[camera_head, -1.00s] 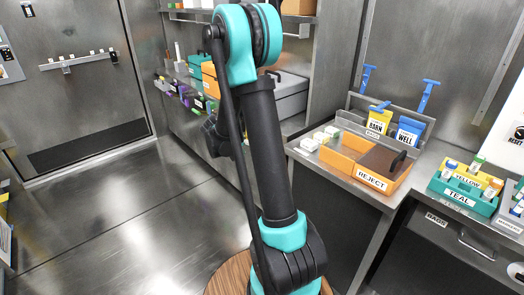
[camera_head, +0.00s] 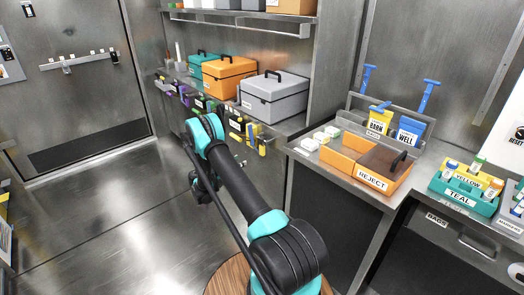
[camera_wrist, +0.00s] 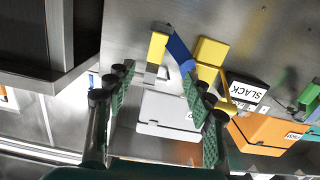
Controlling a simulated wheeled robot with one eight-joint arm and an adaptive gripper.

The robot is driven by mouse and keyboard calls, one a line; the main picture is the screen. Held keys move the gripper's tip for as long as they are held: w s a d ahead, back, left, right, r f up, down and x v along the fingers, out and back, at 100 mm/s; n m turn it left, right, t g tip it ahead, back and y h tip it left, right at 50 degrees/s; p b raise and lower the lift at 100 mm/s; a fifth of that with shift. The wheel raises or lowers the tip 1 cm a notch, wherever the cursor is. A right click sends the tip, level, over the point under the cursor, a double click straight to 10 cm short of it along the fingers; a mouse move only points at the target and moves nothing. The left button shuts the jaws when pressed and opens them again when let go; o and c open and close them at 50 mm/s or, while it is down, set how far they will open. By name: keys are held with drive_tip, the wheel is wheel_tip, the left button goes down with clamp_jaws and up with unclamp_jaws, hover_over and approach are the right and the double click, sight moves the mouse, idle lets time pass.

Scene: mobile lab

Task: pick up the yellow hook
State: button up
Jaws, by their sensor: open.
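Several yellow pieces hang on the rail front below the shelf in the head view, one of them a yellow piece (camera_head: 253,133) under the grey case; I cannot tell which is the yellow hook. In the wrist view, a yellow piece (camera_wrist: 157,47) and a larger yellow piece (camera_wrist: 211,52) stand either side of a slanted blue strip (camera_wrist: 179,51). My gripper (camera_wrist: 158,75) is open, its green-padded fingers apart with nothing held between them. The yellow pieces lie beyond the fingertips; the right finger partly overlaps the area below the blue strip. The gripper is not clearly visible in the head view.
A grey case (camera_head: 272,98), an orange case (camera_head: 228,74) and a teal case (camera_head: 203,63) stand on the shelf above the hanging pieces. An orange reject bin (camera_head: 372,178) is on the right counter.

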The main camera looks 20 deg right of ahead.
drive_tip(key=f, duration=0.2)
approach(261, 152)
drive_tip(key=shift+m+h, duration=0.3)
drive_tip(key=x, duration=0.4)
drive_tip(key=f+x, duration=0.1)
drive_tip(key=x, duration=0.1)
drive_tip(key=shift+w+a, duration=0.2)
drive_tip(key=shift+w, duration=0.1)
drive_tip(key=x, duration=0.4)
drive_tip(key=shift+s+d+r, duration=0.15)
drive_tip(key=shift+d+r, duration=0.05)
drive_tip(key=shift+d, duration=0.1)
drive_tip(key=shift+w+d, duration=0.2)
drive_tip(key=shift+d, duration=0.2)
drive_tip(key=shift+c, duration=0.3)
clamp_jaws()
